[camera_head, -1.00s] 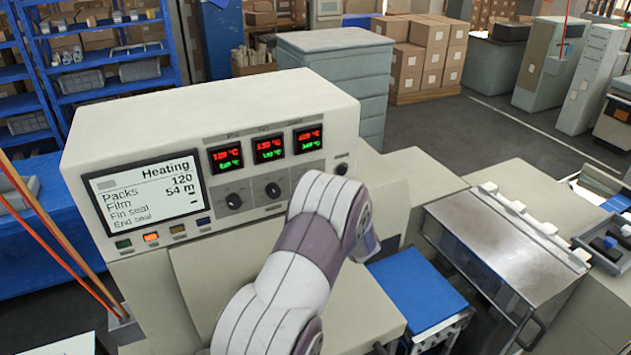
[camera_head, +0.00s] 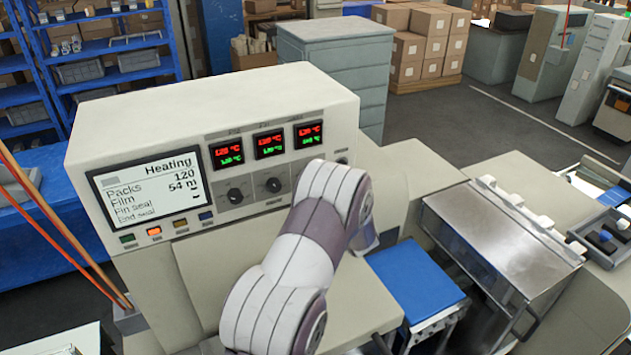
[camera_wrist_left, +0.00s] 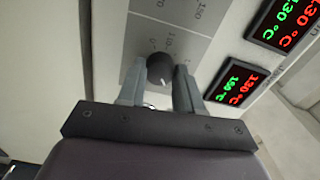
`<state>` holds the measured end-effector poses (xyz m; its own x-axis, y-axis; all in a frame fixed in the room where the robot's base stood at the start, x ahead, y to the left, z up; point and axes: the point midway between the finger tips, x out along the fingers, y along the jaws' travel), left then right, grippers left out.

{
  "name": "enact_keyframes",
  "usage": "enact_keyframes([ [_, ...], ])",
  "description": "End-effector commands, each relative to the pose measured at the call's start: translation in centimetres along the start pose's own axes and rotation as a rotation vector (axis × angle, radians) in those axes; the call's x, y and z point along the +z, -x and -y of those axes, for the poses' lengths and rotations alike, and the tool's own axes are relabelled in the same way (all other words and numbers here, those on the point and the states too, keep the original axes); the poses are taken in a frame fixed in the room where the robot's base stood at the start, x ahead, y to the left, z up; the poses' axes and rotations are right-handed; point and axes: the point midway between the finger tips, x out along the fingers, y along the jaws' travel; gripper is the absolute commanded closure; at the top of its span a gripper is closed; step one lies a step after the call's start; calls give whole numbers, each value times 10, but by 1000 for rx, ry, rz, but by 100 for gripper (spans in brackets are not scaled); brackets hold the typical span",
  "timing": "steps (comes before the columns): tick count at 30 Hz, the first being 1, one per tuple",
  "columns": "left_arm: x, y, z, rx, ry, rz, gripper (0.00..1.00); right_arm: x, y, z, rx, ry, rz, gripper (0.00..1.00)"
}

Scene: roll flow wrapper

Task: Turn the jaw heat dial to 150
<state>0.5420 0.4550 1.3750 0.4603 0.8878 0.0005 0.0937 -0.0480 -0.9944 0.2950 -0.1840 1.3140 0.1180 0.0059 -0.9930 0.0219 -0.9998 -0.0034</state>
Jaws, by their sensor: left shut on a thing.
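In the left wrist view the jaw heat dial (camera_wrist_left: 158,66) is a small round black knob on a grey scale plate. My left gripper (camera_wrist_left: 159,86) has one finger on each side of it and is shut on it. In the head view this display (camera_head: 308,133) is the rightmost of three. My left arm (camera_head: 310,235) covers the dial and fingers there. The dial's pointer mark is not clear. My right gripper is not in view.
Two other black dials (camera_head: 235,196) (camera_head: 274,185) sit left of my arm on the cream panel. A status screen (camera_head: 147,191) reads Heating, above small coloured buttons.

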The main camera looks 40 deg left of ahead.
Motion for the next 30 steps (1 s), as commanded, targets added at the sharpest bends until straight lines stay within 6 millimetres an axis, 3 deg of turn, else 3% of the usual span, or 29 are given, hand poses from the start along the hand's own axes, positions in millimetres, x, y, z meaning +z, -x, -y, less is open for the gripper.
enact_keyframes([
  [15,0,-1,2,-4,-16,1,96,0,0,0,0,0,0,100],
  [16,0,-1,2,-4,-16,1,62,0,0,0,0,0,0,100],
  [18,0,-1,2,-4,-16,1,40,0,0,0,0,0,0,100],
  [26,0,0,1,-2,-18,0,40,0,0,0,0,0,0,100],
  [30,-1,13,-4,-2,-17,-2,40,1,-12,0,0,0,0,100],
])
